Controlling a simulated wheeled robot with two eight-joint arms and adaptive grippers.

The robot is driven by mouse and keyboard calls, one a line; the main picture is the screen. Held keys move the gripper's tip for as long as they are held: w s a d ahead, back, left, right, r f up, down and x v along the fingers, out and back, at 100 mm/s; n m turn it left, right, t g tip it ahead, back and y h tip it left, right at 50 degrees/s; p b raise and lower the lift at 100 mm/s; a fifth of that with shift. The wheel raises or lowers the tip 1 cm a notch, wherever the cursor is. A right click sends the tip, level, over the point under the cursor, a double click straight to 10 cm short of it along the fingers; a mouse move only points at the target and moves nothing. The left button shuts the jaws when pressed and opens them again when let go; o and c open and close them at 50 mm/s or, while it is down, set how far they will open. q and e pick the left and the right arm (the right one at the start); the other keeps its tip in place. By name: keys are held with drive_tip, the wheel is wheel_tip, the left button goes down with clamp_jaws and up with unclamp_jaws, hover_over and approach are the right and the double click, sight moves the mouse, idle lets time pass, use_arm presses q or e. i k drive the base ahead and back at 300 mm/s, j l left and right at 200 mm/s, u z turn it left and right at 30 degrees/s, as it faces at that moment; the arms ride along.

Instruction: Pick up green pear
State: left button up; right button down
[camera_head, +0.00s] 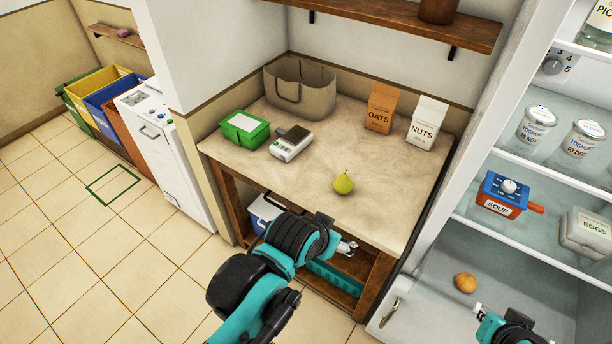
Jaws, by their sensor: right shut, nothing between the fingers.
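A green pear (343,183) stands upright on the stone-coloured counter (300,185), near its front edge. My left arm reaches up from the bottom, and its gripper (347,248) is in front of the counter's edge, below the pear and apart from it. Most of that gripper is hidden by its own arm, so I cannot tell its opening. My right gripper (478,309) is at the lower right, in front of the open fridge, shut and empty. It is well away from the pear.
The counter also holds a green box (245,128), scale (291,143), bag (300,90), oats carton (381,107) and nuts carton (427,122). A round orange-brown item (465,282) lies in the fridge beside my right gripper. A wooden shelf (400,18) hangs above. Counter space around the pear is clear.

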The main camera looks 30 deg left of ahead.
sight(343, 185)
drive_tip(key=u, duration=0.75)
drive_tip(key=i+l+u, duration=0.2)
drive_tip(key=l+u, duration=0.2)
drive_tip(key=l, duration=0.2)
drive_tip(key=k, duration=0.05)
